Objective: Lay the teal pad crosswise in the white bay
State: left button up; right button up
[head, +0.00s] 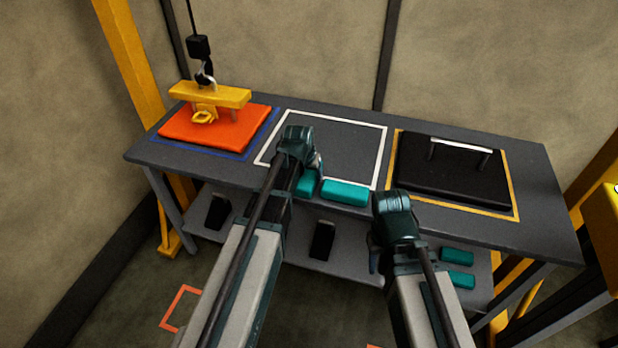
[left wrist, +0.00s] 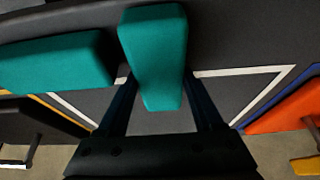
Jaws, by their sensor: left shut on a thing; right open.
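The white bay (head: 352,131) is a white outline on the middle of the table, bare inside. My left gripper (head: 309,166) is shut on a teal pad (head: 307,185) at the bay's front edge. In the left wrist view, this pad (left wrist: 153,55) sits between the fingers (left wrist: 160,100), its long side pointing away from the wrist. Whether it touches the table is unclear. A second teal pad (head: 344,193) lies to its right along the table's front edge; it also shows in the left wrist view (left wrist: 55,62). My right gripper (head: 376,258) is open, in front of the table.
An orange panel (head: 214,130) with a yellow hoist fixture (head: 212,95) lies in the blue bay at left. A black handled panel (head: 448,175) fills the yellow bay at right. More teal pads (head: 456,257) and black blocks (head: 322,240) are on the lower shelf.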

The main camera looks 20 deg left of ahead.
aim_at(309, 173)
pick_arm(q)
jog(key=shift+r+p, duration=0.85)
jog(key=shift+p, duration=0.05)
notch_tip(309, 173, up, 2)
jog(key=shift+r+p, duration=0.1)
jog(key=shift+p, duration=0.9)
jog(key=s+a+r+p, duration=0.1)
jog(key=s+a, duration=0.7)
jog(key=s, duration=0.5)
jog(key=shift+s+a, duration=0.2)
jog(key=shift+a, duration=0.2)
